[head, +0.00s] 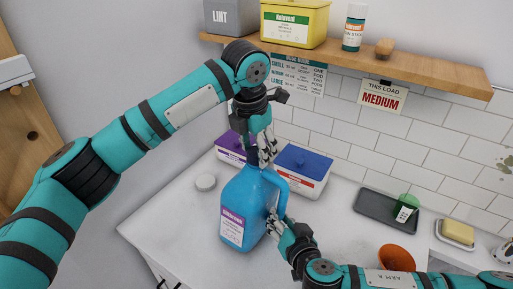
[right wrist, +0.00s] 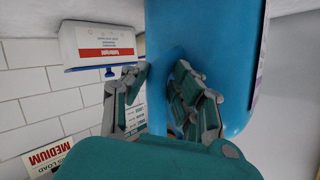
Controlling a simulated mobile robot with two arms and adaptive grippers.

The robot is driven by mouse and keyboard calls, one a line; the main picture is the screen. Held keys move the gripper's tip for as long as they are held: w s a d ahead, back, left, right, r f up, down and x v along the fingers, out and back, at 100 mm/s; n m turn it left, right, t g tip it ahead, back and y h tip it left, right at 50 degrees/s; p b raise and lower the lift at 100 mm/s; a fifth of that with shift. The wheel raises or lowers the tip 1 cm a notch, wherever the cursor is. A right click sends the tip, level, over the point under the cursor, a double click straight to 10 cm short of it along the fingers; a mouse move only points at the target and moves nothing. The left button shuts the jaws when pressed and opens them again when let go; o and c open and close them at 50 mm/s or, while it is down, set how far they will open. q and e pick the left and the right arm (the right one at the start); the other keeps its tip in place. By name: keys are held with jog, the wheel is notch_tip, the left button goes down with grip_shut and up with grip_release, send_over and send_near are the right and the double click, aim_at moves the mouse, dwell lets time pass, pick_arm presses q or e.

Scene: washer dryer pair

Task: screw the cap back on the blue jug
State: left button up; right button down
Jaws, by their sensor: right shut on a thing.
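The blue jug (head: 240,205), with a purple and white label, stands upright on the white counter. A dark piece (head: 251,156), probably the cap, shows at the jug's mouth; my fingers partly hide it, so I cannot tell how it sits. My left gripper (head: 266,155) points down at the jug's top, its fingers beside the dark piece; whether they grip it is unclear. My right gripper (head: 274,222) is shut on the jug at its right side, low by the handle. In the right wrist view, its fingers (right wrist: 158,85) lie against the blue jug (right wrist: 205,50).
A purple-lidded box (head: 232,150) and a blue-lidded white box (head: 304,170) stand close behind the jug. A dark tray (head: 385,212), green cup (head: 406,207) and orange cup (head: 397,257) are to the right. A wooden shelf (head: 430,72) overhangs the back.

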pick_arm(q)
jog(key=shift+o, duration=1.1)
jog(key=shift+d+r, duration=0.15)
jog(key=shift+r, duration=1)
jog(key=shift+d+r, duration=0.15)
jog(key=shift+r, duration=0.95)
jog(key=shift+c, duration=0.3)
